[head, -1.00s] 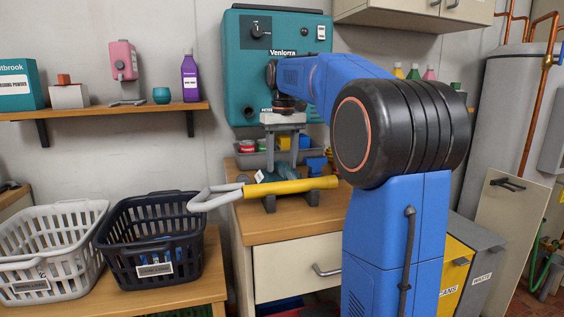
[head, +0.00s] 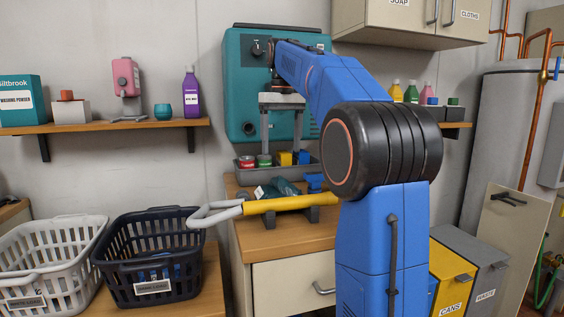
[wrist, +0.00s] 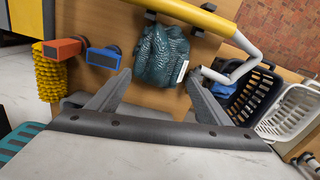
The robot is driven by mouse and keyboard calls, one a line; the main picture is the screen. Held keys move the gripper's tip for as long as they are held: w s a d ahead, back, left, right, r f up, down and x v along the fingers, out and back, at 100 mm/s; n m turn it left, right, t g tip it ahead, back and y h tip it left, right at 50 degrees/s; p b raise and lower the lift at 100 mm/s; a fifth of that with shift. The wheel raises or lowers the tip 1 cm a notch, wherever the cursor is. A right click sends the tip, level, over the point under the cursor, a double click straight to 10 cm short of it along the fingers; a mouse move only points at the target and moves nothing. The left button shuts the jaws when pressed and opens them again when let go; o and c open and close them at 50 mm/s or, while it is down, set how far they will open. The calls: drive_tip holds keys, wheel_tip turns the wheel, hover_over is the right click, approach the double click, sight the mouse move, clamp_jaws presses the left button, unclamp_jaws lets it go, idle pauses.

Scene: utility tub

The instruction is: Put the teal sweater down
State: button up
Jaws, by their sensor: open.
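The teal sweater (head: 288,188) lies folded on the wooden counter, behind the yellow-handled tool. It also shows in the wrist view (wrist: 160,55), as a ribbed, dark teal bundle with a white tag at its right side. My gripper (head: 281,155) is above the sweater, with its fingers pointing down. The sweater's lower edge is not clear there.
The yellow-handled tool (head: 290,204) rests on dark holders along the counter front. A grey tray (head: 246,167) with coloured items stands at the back, beneath the teal wall unit (head: 240,75). A dark basket (head: 118,270) and a white basket (head: 35,290) stand at left.

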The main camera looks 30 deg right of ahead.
hover_over(277, 178)
drive_tip(key=f, duration=0.4)
drive_tip(key=shift+w+d+f, duration=0.1)
drive_tip(key=shift+d+f, duration=0.05)
drive_tip(key=shift+d, duration=0.15)
drive_tip(key=shift+a+f, duration=0.15)
drive_tip(key=shift+f, duration=1.6)
drive_tip(key=shift+a+f, duration=0.15)
drive_tip(key=shift+f, duration=1.55)
clamp_jaws()
